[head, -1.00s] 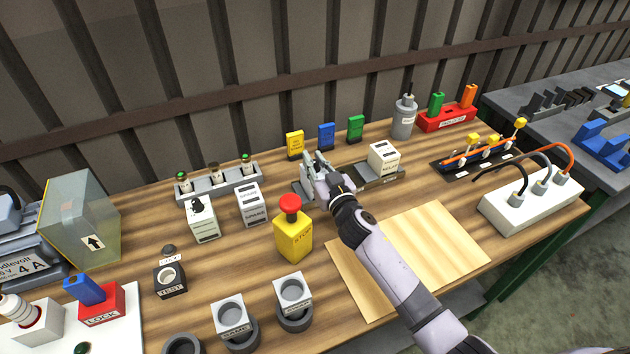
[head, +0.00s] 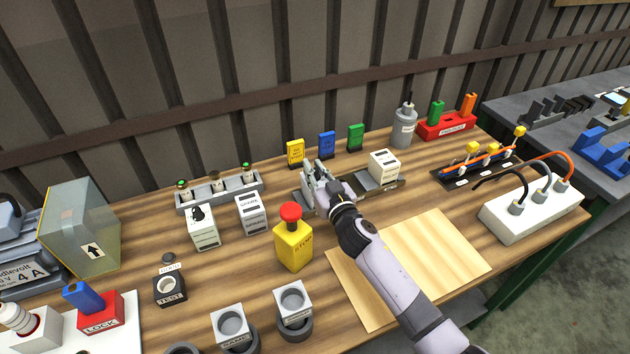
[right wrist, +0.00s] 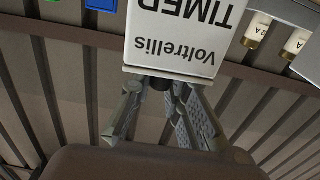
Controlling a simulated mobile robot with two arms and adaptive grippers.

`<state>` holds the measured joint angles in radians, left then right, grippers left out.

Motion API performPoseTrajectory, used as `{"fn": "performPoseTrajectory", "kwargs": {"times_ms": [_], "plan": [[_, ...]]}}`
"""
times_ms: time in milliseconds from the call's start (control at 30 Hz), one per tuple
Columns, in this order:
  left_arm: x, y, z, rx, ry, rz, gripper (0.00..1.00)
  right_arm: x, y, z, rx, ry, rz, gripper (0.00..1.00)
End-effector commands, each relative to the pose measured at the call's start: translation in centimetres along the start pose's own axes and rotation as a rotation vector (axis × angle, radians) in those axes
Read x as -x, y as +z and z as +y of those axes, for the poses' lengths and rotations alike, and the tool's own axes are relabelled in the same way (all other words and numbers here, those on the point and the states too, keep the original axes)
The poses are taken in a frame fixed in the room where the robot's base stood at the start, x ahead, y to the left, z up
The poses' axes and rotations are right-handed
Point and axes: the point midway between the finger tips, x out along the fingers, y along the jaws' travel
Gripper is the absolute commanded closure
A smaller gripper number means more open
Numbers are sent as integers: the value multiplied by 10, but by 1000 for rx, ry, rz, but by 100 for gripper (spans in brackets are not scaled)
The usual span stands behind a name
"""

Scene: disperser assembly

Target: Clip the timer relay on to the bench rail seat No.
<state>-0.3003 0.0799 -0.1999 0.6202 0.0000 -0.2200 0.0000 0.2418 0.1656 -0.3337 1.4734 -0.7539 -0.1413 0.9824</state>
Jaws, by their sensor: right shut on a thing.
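My right gripper (head: 318,176) is over the left end of the grey bench rail (head: 361,181). In the right wrist view its fingers (right wrist: 165,105) are shut on the timer relay (right wrist: 178,40), a white block lettered "Voltrellis TIMER" that reads upside down there. In the head view the gripper largely hides the relay. I cannot tell whether the relay touches the rail. Another white block (head: 384,167) sits on the right part of the rail. My left gripper is not in view.
A yellow block with a red stop button (head: 292,240) stands left of my right forearm. Two white blocks (head: 203,227) (head: 251,213) stand further left. Yellow, blue and green pieces (head: 327,144) stand behind the rail. A bare wooden board (head: 420,260) lies to the right.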

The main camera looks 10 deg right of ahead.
Motion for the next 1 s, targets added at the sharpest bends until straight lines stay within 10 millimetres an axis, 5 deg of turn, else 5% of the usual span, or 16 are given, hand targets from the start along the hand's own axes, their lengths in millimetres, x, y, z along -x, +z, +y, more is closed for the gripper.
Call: {"fn": "performPoseTrajectory", "kwargs": {"times_ms": [267,800,1000], "plan": [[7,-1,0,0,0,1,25,-1,-22,3,8,3,5,100],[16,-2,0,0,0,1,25,0,-158,1,3,0,7,100],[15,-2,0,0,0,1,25,0,-189,0,1,1,5,100]]}}
